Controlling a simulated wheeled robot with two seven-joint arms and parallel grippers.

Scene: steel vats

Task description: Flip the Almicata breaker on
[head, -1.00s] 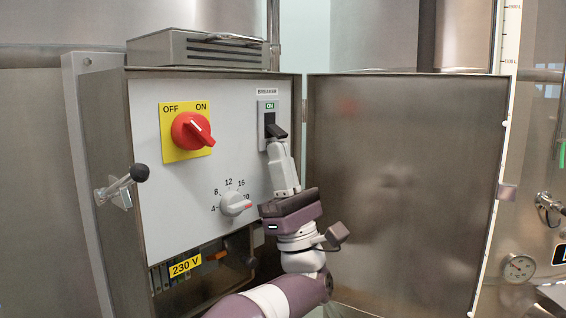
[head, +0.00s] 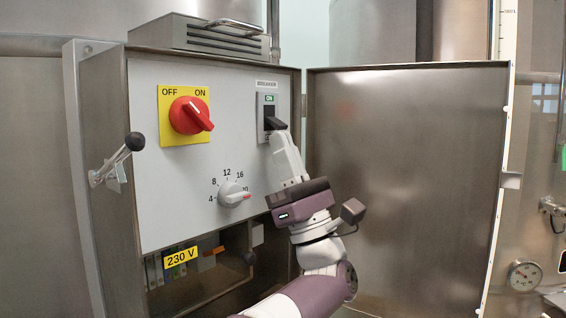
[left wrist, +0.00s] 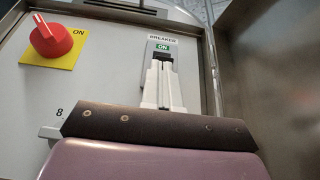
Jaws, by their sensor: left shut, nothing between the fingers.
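The breaker (head: 260,113) is a grey plate with a black lever (head: 275,124) on the upper right of the white panel, below a "BREAKER" label. A green "ON" mark shows above the lever, which juts outward and looks tilted down. My left gripper (head: 281,136) is shut and empty, its fingertips just below the lever; whether they touch it I cannot tell. In the left wrist view the shut fingers (left wrist: 160,68) cover the lower part of the breaker (left wrist: 149,52), under the green mark. My right gripper is out of view.
A red rotary switch (head: 188,116) on a yellow plate and a grey dial (head: 233,194) sit left of the breaker. The open cabinet door (head: 405,180) stands close on the right. A black-knobbed latch handle (head: 135,142) sticks out at left.

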